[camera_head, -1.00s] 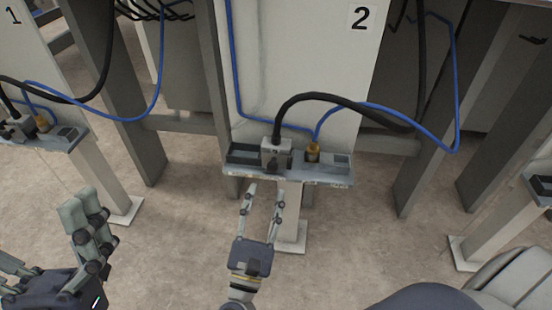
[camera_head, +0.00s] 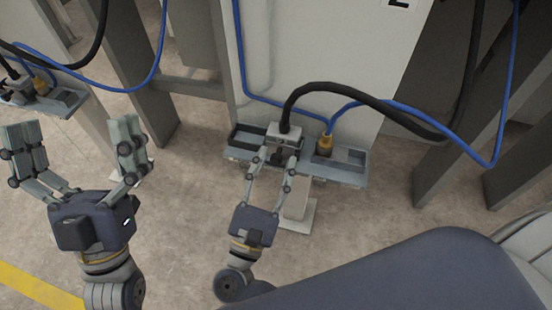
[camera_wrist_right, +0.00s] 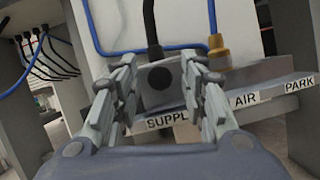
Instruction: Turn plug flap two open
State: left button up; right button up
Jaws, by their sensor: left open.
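The grey plug block (camera_head: 284,135) with a thick black cable sits on the shelf (camera_head: 349,178) of the station in front of me. I cannot make out its flap apart from the block. My left gripper (camera_head: 72,128) is open and empty, raised at the left.
A brass connector (camera_head: 324,145) with a blue hose stands right of the block. The shelf carries "AIR" (camera_wrist_right: 245,100) and "PARK" (camera_wrist_right: 299,86) labels. Another station's shelf (camera_head: 60,102) is at the left. Legs and uprights flank the shelf.

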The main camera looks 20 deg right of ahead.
grip_shut()
